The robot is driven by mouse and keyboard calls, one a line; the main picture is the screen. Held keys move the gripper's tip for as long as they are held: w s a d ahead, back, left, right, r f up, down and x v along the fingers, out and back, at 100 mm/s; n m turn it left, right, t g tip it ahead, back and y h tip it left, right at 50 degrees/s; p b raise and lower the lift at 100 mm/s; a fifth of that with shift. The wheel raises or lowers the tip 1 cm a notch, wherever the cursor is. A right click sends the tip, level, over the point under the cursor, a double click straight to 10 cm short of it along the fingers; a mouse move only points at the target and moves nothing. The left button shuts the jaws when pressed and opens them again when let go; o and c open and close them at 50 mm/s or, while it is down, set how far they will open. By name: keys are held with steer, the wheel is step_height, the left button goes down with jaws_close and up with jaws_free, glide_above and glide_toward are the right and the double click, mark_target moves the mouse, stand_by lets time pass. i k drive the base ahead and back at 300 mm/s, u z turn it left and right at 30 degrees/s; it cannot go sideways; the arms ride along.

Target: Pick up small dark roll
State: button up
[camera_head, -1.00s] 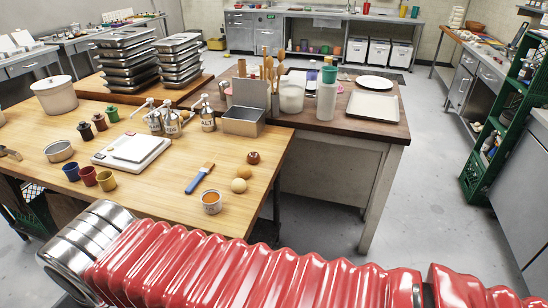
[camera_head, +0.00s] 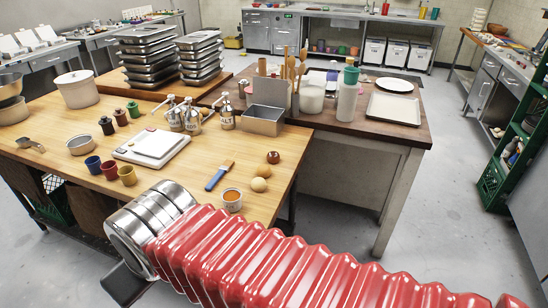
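The small dark roll (camera_head: 273,157) is a reddish-brown ball on the wooden table (camera_head: 225,155), near its right edge. A golden roll (camera_head: 264,170) and a pale roll (camera_head: 259,184) lie just in front of it, in a short row. My gripper (camera_head: 125,285) shows only as a dark piece beyond the metal wrist at the lower left. It is off the front of the table, well to the left of the dark roll and apart from it. Its fingers are mostly hidden or too unclear to tell whether they are open.
A blue-handled brush (camera_head: 219,177) and a small cup with orange contents (camera_head: 232,200) are left of the rolls. A white scale (camera_head: 153,147), several coloured cups and a metal tin (camera_head: 262,121) stand around. A dark-topped table (camera_head: 340,120) adjoins behind.

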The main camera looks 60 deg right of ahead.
mark_target(273, 156)
steer(key=u, duration=0.05)
steer(key=i, duration=1)
steer(key=z, duration=0.05)
